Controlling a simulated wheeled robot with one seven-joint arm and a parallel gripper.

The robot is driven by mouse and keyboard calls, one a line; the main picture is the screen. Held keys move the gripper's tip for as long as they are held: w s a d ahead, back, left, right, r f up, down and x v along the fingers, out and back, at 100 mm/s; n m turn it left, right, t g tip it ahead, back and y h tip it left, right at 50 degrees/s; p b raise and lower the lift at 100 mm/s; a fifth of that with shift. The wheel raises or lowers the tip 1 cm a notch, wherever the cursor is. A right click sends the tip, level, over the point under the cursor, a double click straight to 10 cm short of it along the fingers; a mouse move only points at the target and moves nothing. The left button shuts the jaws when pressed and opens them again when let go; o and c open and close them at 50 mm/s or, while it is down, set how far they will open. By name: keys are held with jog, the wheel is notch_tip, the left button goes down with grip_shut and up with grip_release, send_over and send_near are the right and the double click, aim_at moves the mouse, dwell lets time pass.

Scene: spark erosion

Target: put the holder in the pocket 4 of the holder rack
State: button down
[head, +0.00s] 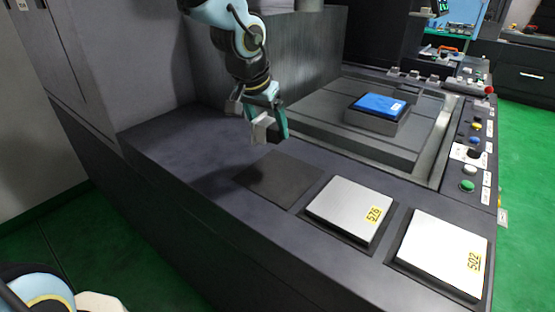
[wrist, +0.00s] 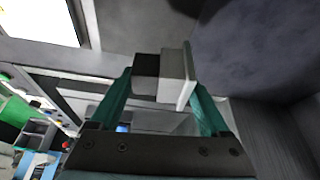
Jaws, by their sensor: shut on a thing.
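My gripper (head: 268,117) is shut on the holder (head: 260,131), a small light grey block. It holds it above the dark bench top, just behind an empty dark square pad. In the wrist view, my gripper (wrist: 163,80) has its teal fingers on either side of the holder (wrist: 175,75), which shows a pale plate and a darker block part. The fingers cover some of the holder. I cannot make out a holder rack or its pocket 4 in either view.
The empty dark pad (head: 279,178) lies below my gripper. Pale plates marked 576 (head: 345,208) and 502 (head: 437,250) lie to its right. A blue-topped block (head: 377,106) sits on the machine table. A control panel (head: 472,150) with buttons runs along the right.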

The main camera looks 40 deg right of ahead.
notch_tip(320, 180, down, 8)
jog(key=shift+b, duration=0.3)
grip_release()
jog(key=shift+f, duration=0.15)
jog(key=shift+a+r, duration=0.15)
jog(key=shift+r, duration=0.5)
jog(key=p+v, duration=0.2)
jog(key=v, duration=0.9)
jog(key=shift+s, duration=0.15)
jog(key=shift+a, duration=0.15)
